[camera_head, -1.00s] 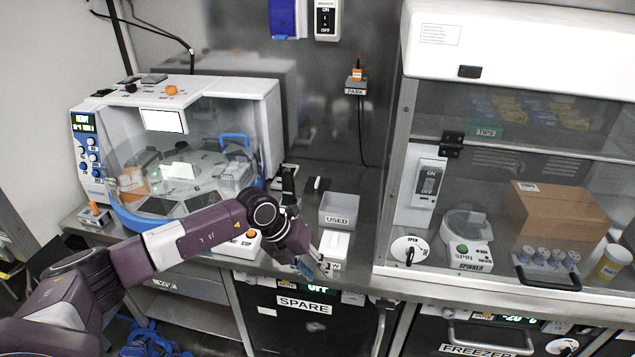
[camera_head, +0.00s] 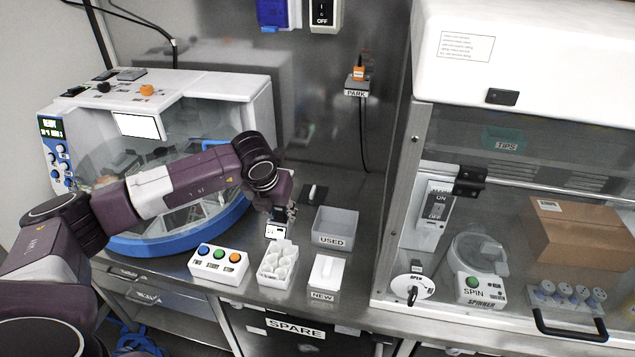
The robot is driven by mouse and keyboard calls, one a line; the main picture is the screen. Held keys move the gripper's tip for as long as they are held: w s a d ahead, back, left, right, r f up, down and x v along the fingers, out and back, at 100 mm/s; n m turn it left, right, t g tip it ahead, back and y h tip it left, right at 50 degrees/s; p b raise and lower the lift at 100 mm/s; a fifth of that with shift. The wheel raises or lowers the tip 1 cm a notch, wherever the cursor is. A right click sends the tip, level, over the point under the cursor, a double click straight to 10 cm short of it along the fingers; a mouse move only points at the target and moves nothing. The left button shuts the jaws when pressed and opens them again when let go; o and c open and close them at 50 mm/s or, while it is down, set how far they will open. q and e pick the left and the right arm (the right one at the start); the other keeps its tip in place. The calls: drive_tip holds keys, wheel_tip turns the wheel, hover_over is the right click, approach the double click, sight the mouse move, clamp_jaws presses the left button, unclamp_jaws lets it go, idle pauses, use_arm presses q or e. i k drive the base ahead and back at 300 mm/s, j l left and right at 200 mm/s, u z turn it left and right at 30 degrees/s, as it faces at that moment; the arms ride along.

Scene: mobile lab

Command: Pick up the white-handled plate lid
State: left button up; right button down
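No plate lid with a white handle can be made out for certain. A small dark flat piece with a white part (camera_head: 315,194) lies on the steel counter near the back wall, but it is too small to identify. My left gripper (camera_head: 281,213) points down over the counter, left of that piece and apart from it. It is just above a small white device with a dark screen (camera_head: 275,231). Its fingers are small and partly blend with the things behind them, so I cannot tell whether they are open or shut. My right gripper is not in view.
A grey USED bin (camera_head: 335,240), a white NEW box (camera_head: 326,271), a white rack (camera_head: 278,264) and a button box (camera_head: 218,263) crowd the front counter. The large white machine (camera_head: 215,92) stands left, behind my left arm. A glass-fronted cabinet (camera_head: 455,90) bounds the right.

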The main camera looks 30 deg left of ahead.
sight(311, 194)
drive_tip(key=i+j, duration=0.15)
drive_tip(key=i, duration=0.3)
drive_tip(key=i+j, duration=0.15)
drive_tip(key=i, duration=0.25)
